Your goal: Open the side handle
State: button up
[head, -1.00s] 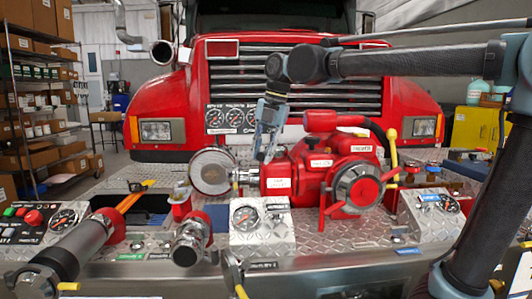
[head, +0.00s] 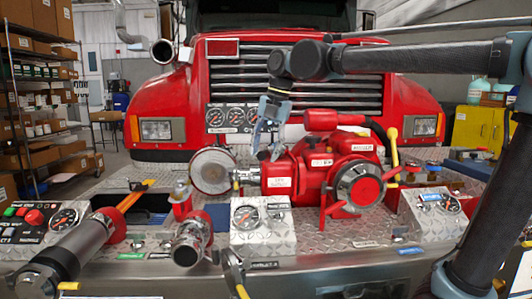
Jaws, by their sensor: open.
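The red pump (head: 310,168) stands on the diamond-plate bumper in front of the truck. On its right side a yellow-tipped lever (head: 392,146) stands upright, and a short yellow lever (head: 391,184) shows just below. I cannot tell for sure which one is the side handle. A round capped outlet (head: 361,188) faces me on the pump's front right. My gripper (head: 265,154) hangs open and empty, fingers down, above the left end of the pump. It is well to the left of the yellow levers. Whether its fingertips touch the pump's left fitting I cannot tell.
The truck's grille (head: 300,98) is close behind. My arm reaches in from the right, above the pump.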

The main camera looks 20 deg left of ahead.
jog(key=v, duration=1.1)
jog(key=shift+r, duration=0.15)
